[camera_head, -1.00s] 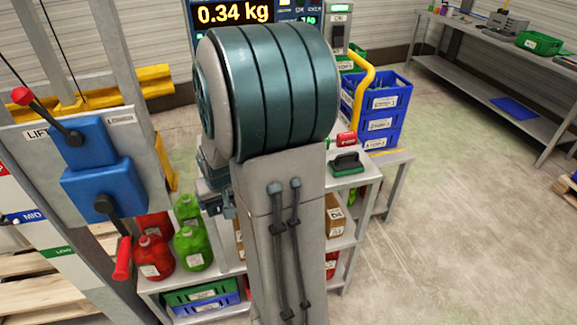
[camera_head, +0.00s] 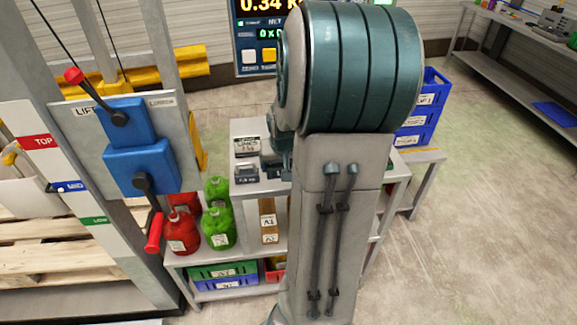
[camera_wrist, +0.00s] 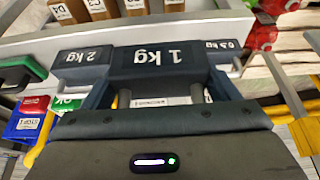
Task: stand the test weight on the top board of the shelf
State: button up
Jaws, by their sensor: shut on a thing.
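The test weight, a dark block marked 1 kg (camera_wrist: 168,60), shows upside down in the wrist view. My gripper (camera_wrist: 163,84) is shut on it, with a dark finger on each side. A dark 2 kg weight (camera_wrist: 84,57) and a 0.5 kg weight (camera_wrist: 222,45) are on either side of it, close to the pale top board (camera_wrist: 35,48). In the head view the shelf's top board (camera_head: 243,128) is partly behind my arm, which hides my gripper's grasp. I cannot tell whether the held weight touches the board.
Red (camera_head: 181,235) and green jugs (camera_head: 219,228) stand on the shelf's lower board, left of a brown box (camera_head: 268,221). Blue crates (camera_head: 418,125) are behind at right. Open floor (camera_head: 470,235) lies to the right.

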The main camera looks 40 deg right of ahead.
jog(key=w+d+f, duration=0.1)
jog(key=w, duration=0.1)
jog(key=w+d+f, duration=0.3)
jog(key=w, duration=0.1)
jog(key=shift+w+d+f, duration=0.2)
jog(key=shift+d+f, duration=0.1)
jog(key=shift+d, duration=0.1)
jog(key=shift+f, duration=2)
jog(key=shift+f, duration=0.1)
jog(key=shift+f+b, duration=0.1)
jog(key=shift+b, duration=0.3)
jog(key=o, duration=1.7)
